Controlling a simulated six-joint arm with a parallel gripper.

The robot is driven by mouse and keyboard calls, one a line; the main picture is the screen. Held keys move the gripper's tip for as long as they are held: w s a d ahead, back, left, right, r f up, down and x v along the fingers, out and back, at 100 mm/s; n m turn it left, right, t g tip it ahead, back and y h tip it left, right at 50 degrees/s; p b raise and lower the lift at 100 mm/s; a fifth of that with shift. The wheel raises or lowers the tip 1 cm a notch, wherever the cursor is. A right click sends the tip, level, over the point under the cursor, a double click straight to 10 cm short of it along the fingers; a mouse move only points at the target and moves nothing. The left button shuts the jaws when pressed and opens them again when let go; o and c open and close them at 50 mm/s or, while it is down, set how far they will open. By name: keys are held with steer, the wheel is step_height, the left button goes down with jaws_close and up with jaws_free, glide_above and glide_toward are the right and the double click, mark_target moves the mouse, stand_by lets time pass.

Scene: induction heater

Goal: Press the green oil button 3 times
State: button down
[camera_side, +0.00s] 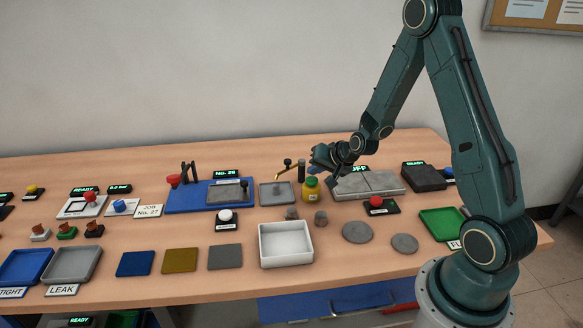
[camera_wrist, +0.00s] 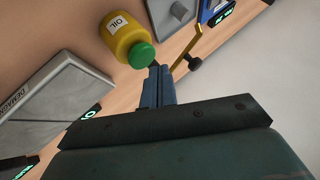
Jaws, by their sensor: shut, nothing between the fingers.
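The oil bottle is yellow with a green button-like cap (camera_wrist: 141,56) and a white OIL label (camera_wrist: 117,23) in the wrist view. In the side view the bottle (camera_side: 311,191) stands upright on the bench, its green top (camera_side: 311,181) showing. My gripper (camera_wrist: 155,70) is shut and empty, its fingertips just beside the green cap in the wrist view; I cannot tell whether they touch it. In the side view my gripper (camera_side: 322,160) is above and slightly right of the bottle, partly turned away.
A brass tap (camera_side: 288,170) stands behind the bottle over a grey tray (camera_side: 276,194). A grey slab unit (camera_side: 368,184) with a lit display lies to the right. A white bin (camera_side: 286,262) and small grey cylinders sit in front.

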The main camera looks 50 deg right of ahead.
mark_target(315, 181)
steer(key=shift+f, duration=0.95)
stand_by(1.3)
steer(key=shift+r, duration=0.1)
stand_by(0.3)
steer(key=shift+r, duration=0.8)
steer(key=shift+r, duration=0.1)
steer(key=shift+r, duration=2.45)
steer(key=shift+r, duration=0.1)
stand_by(0.9)
step_height(315, 181, up, 4)
steer(key=shift+f, duration=0.2)
steer(key=shift+f, duration=0.1)
stand_by(0.4)
